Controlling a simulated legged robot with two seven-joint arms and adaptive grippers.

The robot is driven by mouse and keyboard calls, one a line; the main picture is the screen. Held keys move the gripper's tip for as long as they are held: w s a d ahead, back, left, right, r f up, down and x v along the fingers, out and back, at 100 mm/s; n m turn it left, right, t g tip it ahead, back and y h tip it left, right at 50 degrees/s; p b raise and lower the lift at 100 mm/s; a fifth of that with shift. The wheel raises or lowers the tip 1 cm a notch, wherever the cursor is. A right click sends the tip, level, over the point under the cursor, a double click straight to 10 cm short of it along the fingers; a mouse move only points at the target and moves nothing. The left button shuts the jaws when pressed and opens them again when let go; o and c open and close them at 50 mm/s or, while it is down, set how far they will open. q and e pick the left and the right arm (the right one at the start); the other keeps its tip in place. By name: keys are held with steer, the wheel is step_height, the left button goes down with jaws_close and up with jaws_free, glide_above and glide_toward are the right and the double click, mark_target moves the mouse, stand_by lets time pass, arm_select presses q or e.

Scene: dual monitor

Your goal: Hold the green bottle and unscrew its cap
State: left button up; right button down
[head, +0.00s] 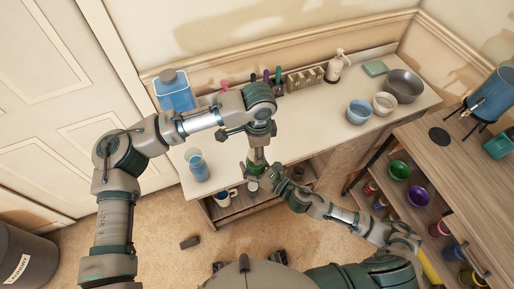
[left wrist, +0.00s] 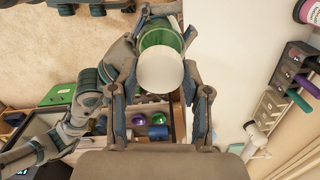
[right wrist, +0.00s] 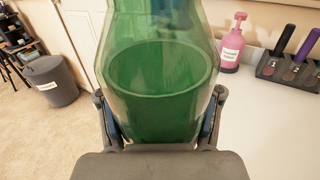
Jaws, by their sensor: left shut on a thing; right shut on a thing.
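The green bottle (right wrist: 158,95) fills the middle of the right wrist view, upright, between the fingers of my right gripper (right wrist: 160,118), which is shut on its body. In the left wrist view, the bottle's white round cap (left wrist: 161,71) faces the camera, with the green bottle (left wrist: 160,38) behind it. My left gripper (left wrist: 161,82) is shut on the cap from above, with a finger on each side. In the head view, the bottle (head: 254,168) is small and partly hidden where both grippers meet, in front of the white counter's edge.
The white counter (head: 320,125) holds a blue container (head: 174,92), a blue cup (head: 198,168), a pump bottle (head: 335,66) and several bowls (head: 404,85). A wooden shelf unit (head: 440,150) stands at the right. A bin (head: 25,255) stands at the lower left.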

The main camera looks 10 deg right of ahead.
arm_select(q)
steer(key=shift+r, duration=0.15)
steer(key=shift+r, duration=0.95)
steer(key=shift+r, duration=0.1)
